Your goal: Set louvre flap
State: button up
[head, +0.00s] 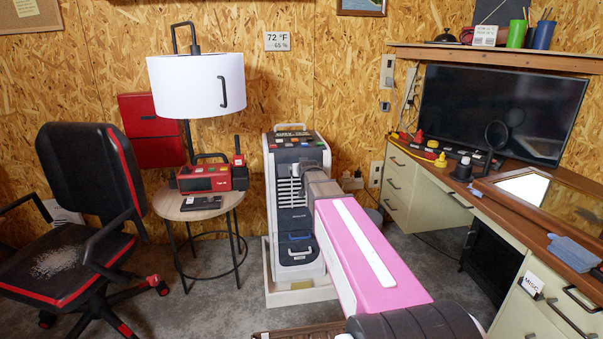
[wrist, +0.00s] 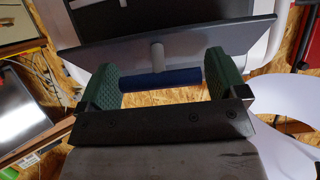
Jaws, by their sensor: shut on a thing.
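A white and dark-grey upright appliance (head: 292,218) stands against the wall in the middle of the head view, with slats on its front and coloured buttons on top. In the wrist view its dark flap (wrist: 215,37) spans the upper middle. A short pale stem joins the flap to a blue bar (wrist: 160,78). My gripper (wrist: 162,74) has its green pads at the two ends of the bar and is shut on it. In the head view my arm hides the right part of the appliance's front, and the contact cannot be made out.
The appliance stands in a pale low tray (head: 300,296). Left of it is a round side table (head: 196,203) with a red device and a lamp (head: 200,85). A black chair (head: 88,180) is far left. A desk (head: 500,207) with a monitor lines the right.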

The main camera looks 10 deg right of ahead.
jog(key=r+g, duration=0.1)
jog(key=g, duration=0.1)
jog(key=r+g, duration=0.1)
jog(key=g, duration=0.1)
jog(key=shift+w+r, duration=0.15)
jog(key=shift+w, duration=0.2)
jog(key=shift+w+r+g, duration=0.1)
jog(key=shift+r+g, duration=0.2)
jog(key=shift+g, duration=0.4)
jog(key=shift+w+r+g, duration=0.1)
jog(key=shift+r+g, duration=0.15)
jog(key=shift+g, duration=0.45)
jog(key=o, duration=0.6)
jog(key=shift+s+r, duration=0.1)
jog(key=shift+s, duration=0.05)
jog(key=v, duration=1)
jog(key=shift+r, duration=0.35)
